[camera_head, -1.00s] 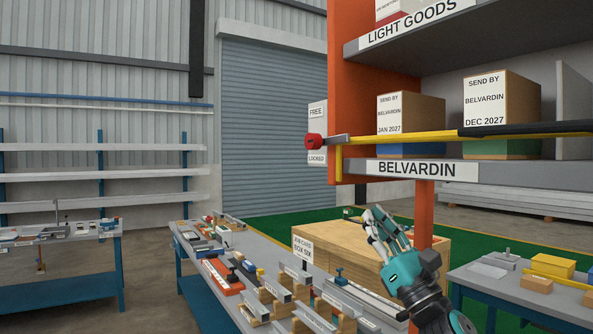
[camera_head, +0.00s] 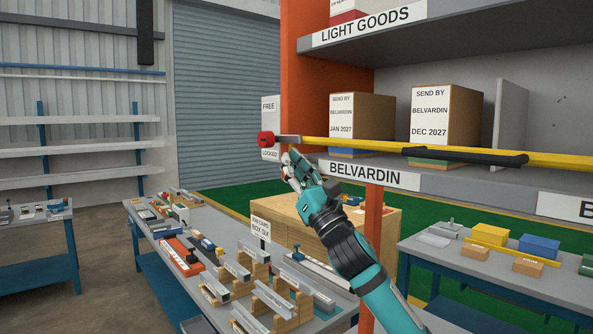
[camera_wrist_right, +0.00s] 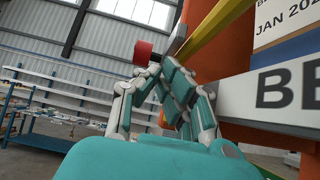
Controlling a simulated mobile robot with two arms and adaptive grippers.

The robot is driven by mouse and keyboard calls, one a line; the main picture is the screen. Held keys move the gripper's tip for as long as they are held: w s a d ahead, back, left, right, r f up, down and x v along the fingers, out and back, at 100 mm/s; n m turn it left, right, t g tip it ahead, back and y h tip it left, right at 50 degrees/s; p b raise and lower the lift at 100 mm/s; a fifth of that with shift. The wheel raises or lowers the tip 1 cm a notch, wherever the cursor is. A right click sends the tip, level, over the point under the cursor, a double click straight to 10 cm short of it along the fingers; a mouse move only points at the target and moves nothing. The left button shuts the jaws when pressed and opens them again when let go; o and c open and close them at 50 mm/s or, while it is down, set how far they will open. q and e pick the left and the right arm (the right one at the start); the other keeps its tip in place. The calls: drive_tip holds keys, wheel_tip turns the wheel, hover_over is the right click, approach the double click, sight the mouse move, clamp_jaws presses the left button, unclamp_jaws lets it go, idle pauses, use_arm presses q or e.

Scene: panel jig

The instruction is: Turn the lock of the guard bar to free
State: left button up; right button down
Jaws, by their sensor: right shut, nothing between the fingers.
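The yellow guard bar (camera_head: 370,147) runs across the front of the shelf marked BELVARDIN, with a black grip sleeve (camera_head: 465,156) on it. The lock plate (camera_head: 269,104) reads FREE above and LOCKED below. My right gripper (camera_head: 290,168) is shut and empty, just below and right of the knob, under the bar. In the right wrist view the red knob (camera_wrist_right: 143,51) shows beyond the fingertips (camera_wrist_right: 145,78); contact cannot be told. My left gripper is not in view.
Boxes (camera_head: 362,118) stand on the shelf behind the bar. The orange rack post (camera_head: 373,215) stands beside my right forearm. Below is a grey bench (camera_head: 135,207) with jig parts and a wooden crate (camera_head: 385,222). Space left of the lock is clear.

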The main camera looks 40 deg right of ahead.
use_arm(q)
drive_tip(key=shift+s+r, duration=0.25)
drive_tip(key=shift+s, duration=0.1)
use_arm(e)
drive_tip(key=shift+r, duration=0.3)
drive_tip(key=shift+w, duration=0.1)
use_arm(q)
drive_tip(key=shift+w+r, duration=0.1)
use_arm(e)
drive_tip(key=shift+s+r, duration=0.35)
drive_tip(key=shift+r, duration=0.05)
drive_tip(key=shift+f, duration=0.1)
